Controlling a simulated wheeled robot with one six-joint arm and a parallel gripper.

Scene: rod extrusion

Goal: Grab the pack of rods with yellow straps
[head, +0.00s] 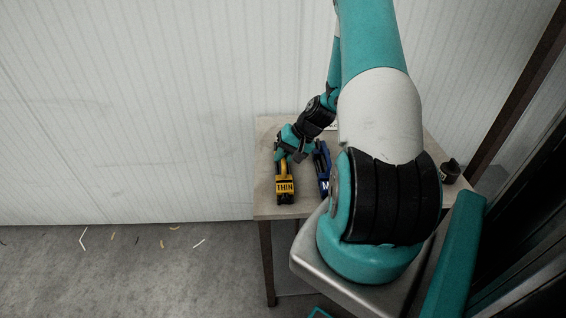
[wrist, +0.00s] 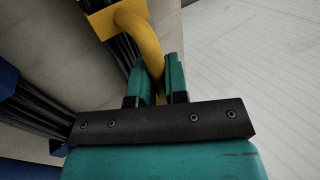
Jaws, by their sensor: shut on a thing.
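The pack of rods with yellow straps (head: 285,187) lies on the left part of the table in the head view, with a yellow label reading THIN at its near end. In the wrist view its yellow handle (wrist: 139,28) arches up from the strap over the dark rods. My gripper (wrist: 160,73) is shut on this yellow handle, which passes between its two teal fingers. In the head view my gripper (head: 283,154) is over the far part of the pack. I cannot tell whether the pack is lifted off the table.
A pack with blue straps (head: 322,170) lies just right of the yellow one, close beside it; it also shows in the wrist view (wrist: 8,80). The wooden table (head: 262,205) stands against a white wall. A small black object (head: 451,168) is at the right. Small scraps lie on the floor.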

